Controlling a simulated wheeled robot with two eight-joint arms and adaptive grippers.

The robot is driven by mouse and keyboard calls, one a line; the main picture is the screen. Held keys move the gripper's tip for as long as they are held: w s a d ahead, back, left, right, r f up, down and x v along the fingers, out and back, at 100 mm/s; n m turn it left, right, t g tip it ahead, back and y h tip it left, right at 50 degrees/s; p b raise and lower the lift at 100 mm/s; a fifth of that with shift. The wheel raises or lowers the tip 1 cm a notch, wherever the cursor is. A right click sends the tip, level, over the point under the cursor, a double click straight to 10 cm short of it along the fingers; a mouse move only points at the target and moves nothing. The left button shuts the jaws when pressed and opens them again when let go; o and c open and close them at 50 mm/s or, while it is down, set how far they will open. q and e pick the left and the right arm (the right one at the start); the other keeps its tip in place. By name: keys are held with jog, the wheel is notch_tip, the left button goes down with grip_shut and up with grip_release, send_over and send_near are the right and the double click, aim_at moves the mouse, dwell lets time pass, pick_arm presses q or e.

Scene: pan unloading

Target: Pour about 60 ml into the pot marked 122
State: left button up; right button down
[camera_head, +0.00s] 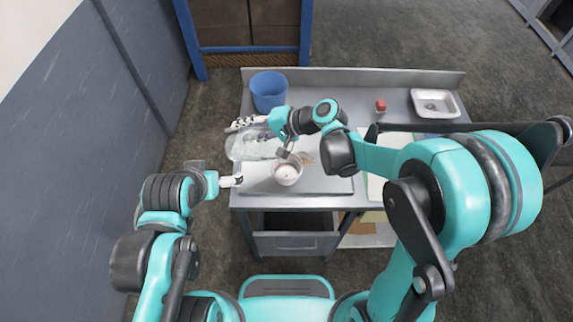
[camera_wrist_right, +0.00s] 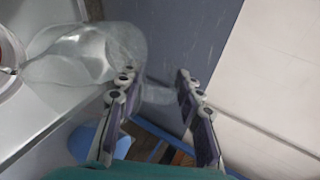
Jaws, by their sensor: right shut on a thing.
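A clear, see-through jug (camera_head: 250,147) is in my right gripper (camera_head: 246,123), left of a round white pot (camera_head: 287,172). In the right wrist view my right gripper (camera_wrist_right: 155,95) has its fingers on either side of the jug's clear handle, and the jug's body (camera_wrist_right: 75,58) reaches left toward the pot (camera_wrist_right: 7,62), cut off by the frame edge. I cannot tell how far the jug is tilted or how much it holds. The pot has pale contents; no number is readable. My left gripper (camera_head: 236,181) is by the table's front left edge, near the pot; its jaw opening is unclear.
A blue bucket (camera_head: 269,91) stands at the back left of the metal table (camera_head: 335,85). A small red item (camera_head: 380,105) and a white tray (camera_head: 436,104) are at the back right. A blue-framed rack (camera_head: 250,48) stands behind. My right arm covers part of the table's right side.

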aim_at(233, 138)
jog(key=shift+s+d+y+b, duration=0.1)
jog(key=shift+d+y+b, duration=0.2)
jog(key=shift+b, duration=0.2)
dwell(1.4)
jog(key=shift+a+r+p, duration=0.35)
jog(key=shift+r+p, duration=0.05)
jog(key=shift+p, duration=0.4)
jog(key=a+f+h, duration=0.1)
jog(key=a+f+h+p, duration=0.1)
jog(key=h, duration=0.1)
jog(key=shift+w+f+g, duration=0.25)
jog(key=shift+w+g, duration=0.05)
jog(key=shift+g, duration=0.1)
jog(key=shift+w+a+f+h, duration=0.1)
jog(key=shift+a+f+h, duration=0.05)
jog(key=shift+f+h, duration=0.3)
jog(key=shift+w+a+h, duration=0.1)
jog(key=shift+a+h, duration=0.1)
jog(key=shift+h, duration=0.05)
jog(key=shift+a+f, duration=0.15)
jog(key=shift+p, duration=0.3)
